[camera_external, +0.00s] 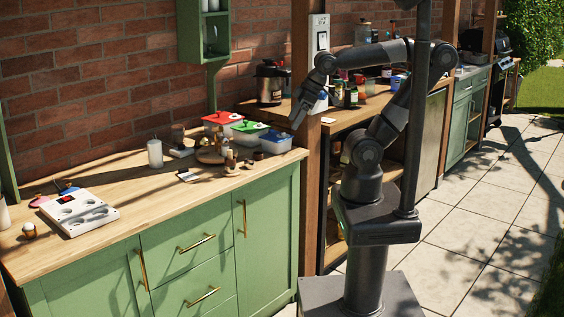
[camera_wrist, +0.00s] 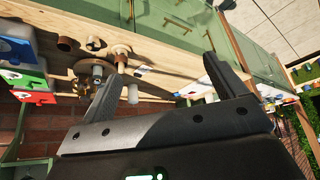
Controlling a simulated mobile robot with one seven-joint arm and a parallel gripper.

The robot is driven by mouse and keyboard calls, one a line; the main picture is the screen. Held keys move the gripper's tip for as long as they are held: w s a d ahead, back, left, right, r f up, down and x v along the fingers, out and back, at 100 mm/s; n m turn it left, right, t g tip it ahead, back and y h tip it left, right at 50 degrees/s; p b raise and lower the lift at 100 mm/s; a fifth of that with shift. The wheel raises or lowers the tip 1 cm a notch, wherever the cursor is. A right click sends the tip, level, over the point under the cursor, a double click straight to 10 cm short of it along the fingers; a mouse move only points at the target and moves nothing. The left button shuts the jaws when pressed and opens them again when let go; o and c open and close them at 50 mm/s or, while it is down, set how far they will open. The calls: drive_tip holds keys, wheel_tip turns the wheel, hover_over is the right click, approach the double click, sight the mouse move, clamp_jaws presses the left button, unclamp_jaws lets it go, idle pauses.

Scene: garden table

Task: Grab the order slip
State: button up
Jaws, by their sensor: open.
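A small flat white piece with a dark part, which looks like the order slip (camera_external: 188,176), lies on the wooden counter (camera_external: 105,198) left of the bottles and round board. It is too small to read. A pale flat piece in the wrist view (camera_wrist: 142,70), between my fingers in the picture, seems to be the same slip. My gripper (camera_external: 297,116) is raised beside the wooden post, to the right of and well apart from the slip. In the wrist view my gripper (camera_wrist: 165,92) has its two fingers wide apart with nothing between them.
Containers with red (camera_external: 222,118), green (camera_external: 250,127) and blue (camera_external: 274,136) lids stand at the counter's right end. A white candle (camera_external: 155,153) stands behind the slip. The wooden post (camera_external: 311,200) stands close to my gripper. The counter's front middle is clear.

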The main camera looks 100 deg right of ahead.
drive_tip(key=shift+o, duration=1)
